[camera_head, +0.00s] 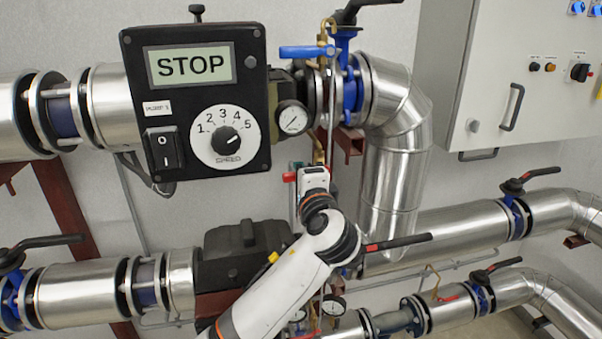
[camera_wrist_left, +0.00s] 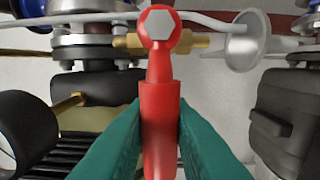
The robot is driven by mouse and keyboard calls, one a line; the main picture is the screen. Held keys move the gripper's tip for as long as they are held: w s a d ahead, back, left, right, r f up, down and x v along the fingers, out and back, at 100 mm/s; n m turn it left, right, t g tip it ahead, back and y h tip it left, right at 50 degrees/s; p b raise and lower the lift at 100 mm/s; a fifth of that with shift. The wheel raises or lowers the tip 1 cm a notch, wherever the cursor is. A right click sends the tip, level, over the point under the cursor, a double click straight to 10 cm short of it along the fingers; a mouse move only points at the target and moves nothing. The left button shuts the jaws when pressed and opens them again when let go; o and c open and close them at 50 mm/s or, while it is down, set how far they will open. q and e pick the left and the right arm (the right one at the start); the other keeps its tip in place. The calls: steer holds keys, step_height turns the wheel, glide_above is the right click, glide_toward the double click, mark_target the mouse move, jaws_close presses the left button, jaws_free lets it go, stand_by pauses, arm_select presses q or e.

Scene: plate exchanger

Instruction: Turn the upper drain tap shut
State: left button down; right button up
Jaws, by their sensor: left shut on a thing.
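In the left wrist view, a red tap lever (camera_wrist_left: 161,92) with a grey hex nut stands between my left gripper's green fingers (camera_wrist_left: 160,125). The fingers are shut on the lever's lower part. The tap's brass body (camera_wrist_left: 195,40) runs left to right behind the nut, and the lever points down across it. In the head view, my left gripper (camera_head: 303,180) is by the pipework below the control box. A bit of red (camera_head: 288,176) shows beside it; the tap is otherwise mostly hidden there. My right gripper is not in view.
A control box (camera_head: 250,110) reading STOP hangs above left of my gripper. A blue-levered brass tap (camera_head: 305,51) and a gauge (camera_head: 292,117) are above. A clad pipe (camera_head: 390,170) stands to the right. In the wrist view, a grey funnel (camera_wrist_left: 245,42) is beside the tap.

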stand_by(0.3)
arm_select(q)
steer(key=c, duration=1.3)
jaws_free()
steer(key=b+v, duration=0.4)
steer(key=v, duration=0.8)
steer(key=shift+b, duration=0.3)
